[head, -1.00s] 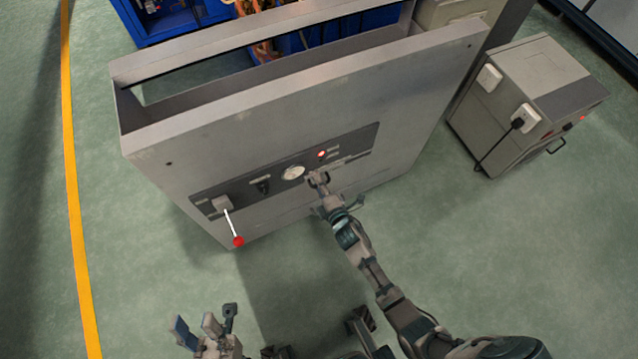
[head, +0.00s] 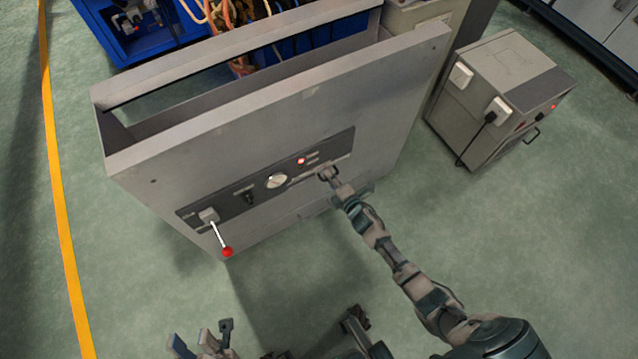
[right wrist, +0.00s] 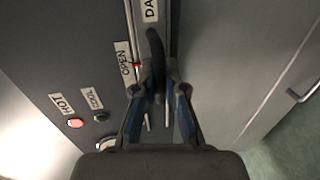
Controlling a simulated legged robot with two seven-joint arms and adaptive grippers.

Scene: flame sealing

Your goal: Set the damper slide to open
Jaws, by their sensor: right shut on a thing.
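The damper slide's dark handle (right wrist: 156,55) stands between the fingers of my right gripper (right wrist: 158,80) in the right wrist view. A label starting "DA" (right wrist: 150,10) is further up, cut off by the frame edge. In the head view my right gripper (head: 328,174) is at the right part of the dark control strip, shut on the handle, and it hides most of the slide. My left gripper (head: 197,342) is open and empty, low in the head view, away from the panel.
The grey cabinet panel (head: 290,120) carries a lit red lamp (head: 301,160), a round gauge (head: 277,181), a black knob (head: 249,197) and a white lever with a red ball (head: 227,252). A grey box unit (head: 500,95) stands at right. Green floor in front is clear.

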